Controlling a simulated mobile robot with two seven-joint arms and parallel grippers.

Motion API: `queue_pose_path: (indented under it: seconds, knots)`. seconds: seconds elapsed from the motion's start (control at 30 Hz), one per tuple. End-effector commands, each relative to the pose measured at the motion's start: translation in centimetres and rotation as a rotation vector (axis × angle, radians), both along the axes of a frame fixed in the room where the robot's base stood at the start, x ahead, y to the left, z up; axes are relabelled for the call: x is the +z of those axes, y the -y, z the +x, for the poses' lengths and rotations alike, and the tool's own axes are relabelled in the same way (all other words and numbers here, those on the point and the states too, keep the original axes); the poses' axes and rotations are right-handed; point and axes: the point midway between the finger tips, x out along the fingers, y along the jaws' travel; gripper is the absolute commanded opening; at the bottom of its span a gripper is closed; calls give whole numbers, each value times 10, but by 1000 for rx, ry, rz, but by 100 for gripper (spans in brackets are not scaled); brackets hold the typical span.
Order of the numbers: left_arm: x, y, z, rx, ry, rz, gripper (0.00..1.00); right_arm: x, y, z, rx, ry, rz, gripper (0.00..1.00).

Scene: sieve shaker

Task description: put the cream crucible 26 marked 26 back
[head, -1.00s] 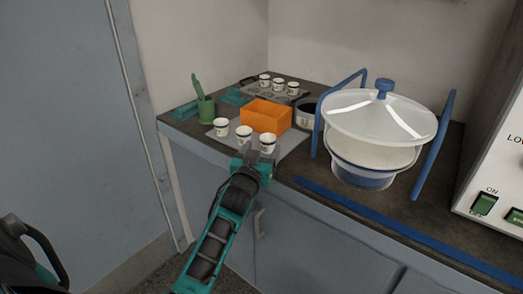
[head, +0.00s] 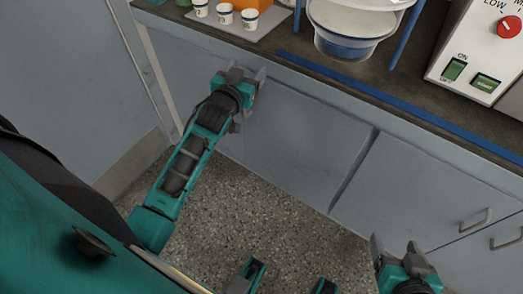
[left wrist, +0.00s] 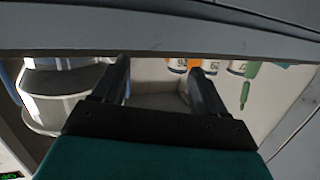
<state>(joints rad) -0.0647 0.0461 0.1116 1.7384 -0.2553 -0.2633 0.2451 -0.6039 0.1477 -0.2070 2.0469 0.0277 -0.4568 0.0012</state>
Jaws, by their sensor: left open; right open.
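Three small white crucibles with dark marks stand in a row on a grey mat (head: 270,28) at the counter's front: a left one (head: 201,8), a middle one (head: 225,14) and a right one (head: 250,18). In the left wrist view they hang upside down; the one there at the left (left wrist: 178,65) seems to read 26 inverted, but the print is small. My left gripper (head: 246,76) is open and empty, in front of the cabinet, below the counter edge and the crucibles. My right gripper (head: 394,246) is open and empty, low before the cabinet.
An orange box (head: 253,4) is behind the crucibles, partly cut off. The sieve shaker's bowl (head: 345,45) with blue posts stands right of the mat. A control box (head: 480,50) stands further right. A blue strip (head: 370,85) runs along the counter front.

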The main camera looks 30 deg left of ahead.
Motion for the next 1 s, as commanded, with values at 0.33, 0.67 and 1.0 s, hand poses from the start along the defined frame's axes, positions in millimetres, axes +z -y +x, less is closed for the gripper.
queue_pose_path:
  seconds: [0.33,0.67,1.0]
  knots:
    - [-97,130,-164,-339,-384,-42,73,6,-1,6,-1,17,4,74]
    - [-105,156,-201,-411,-456,-70,73,7,-1,7,-1,20,4,74]
    - [-81,147,-204,-392,-461,-60,73,33,5,2,-3,13,-13,74]
